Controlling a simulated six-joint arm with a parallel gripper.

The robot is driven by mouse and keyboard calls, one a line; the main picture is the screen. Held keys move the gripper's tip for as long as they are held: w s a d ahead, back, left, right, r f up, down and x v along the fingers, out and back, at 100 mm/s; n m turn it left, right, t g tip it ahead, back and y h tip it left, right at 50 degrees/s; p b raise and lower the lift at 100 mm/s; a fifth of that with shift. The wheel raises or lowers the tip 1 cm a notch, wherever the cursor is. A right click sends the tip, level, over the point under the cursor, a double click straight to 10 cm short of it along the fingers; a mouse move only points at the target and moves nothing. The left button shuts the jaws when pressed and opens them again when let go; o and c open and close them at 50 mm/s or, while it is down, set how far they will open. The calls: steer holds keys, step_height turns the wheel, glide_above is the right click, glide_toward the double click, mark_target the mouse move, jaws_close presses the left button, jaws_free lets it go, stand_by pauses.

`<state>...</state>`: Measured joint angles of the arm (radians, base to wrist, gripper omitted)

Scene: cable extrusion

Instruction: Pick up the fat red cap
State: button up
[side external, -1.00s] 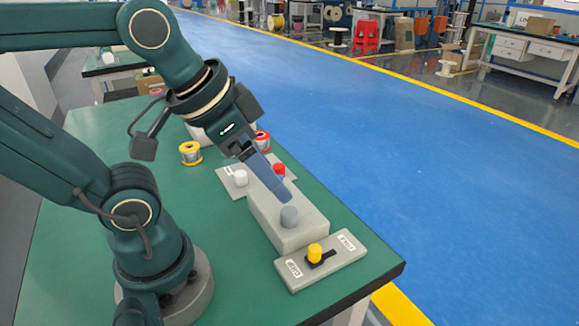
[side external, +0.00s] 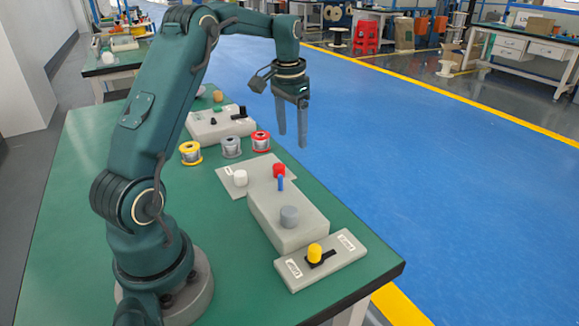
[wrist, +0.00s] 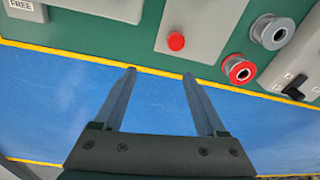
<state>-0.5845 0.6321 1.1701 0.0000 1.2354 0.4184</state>
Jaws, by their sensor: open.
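The fat red cap (side external: 279,170) stands on a flat grey plate (side external: 262,165) beside the far end of a raised grey block. In the wrist view the red cap (wrist: 176,41) shows beyond my fingertips, near the table's edge. My gripper (side external: 292,140) is open and empty, with its fingers pointing down. It hangs well above the cap's level and apart from it. In the wrist view the gap between my fingers (wrist: 158,72) shows only floor and table edge. A thin blue peg (side external: 280,184) stands on the block close to the red cap.
A white cap (side external: 240,177) shares the plate. A yellow cap (side external: 315,252) sits on a labelled base in front. Yellow, grey and red spools (side external: 261,141) and a switch box (side external: 210,125) stand behind.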

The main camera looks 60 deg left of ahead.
steer(key=n+g, duration=0.1)
glide_above(279, 165)
steer(key=shift+h, duration=0.3)
step_height(279, 165, down, 5)
steer(key=shift+f, duration=2.4)
jaws_close()
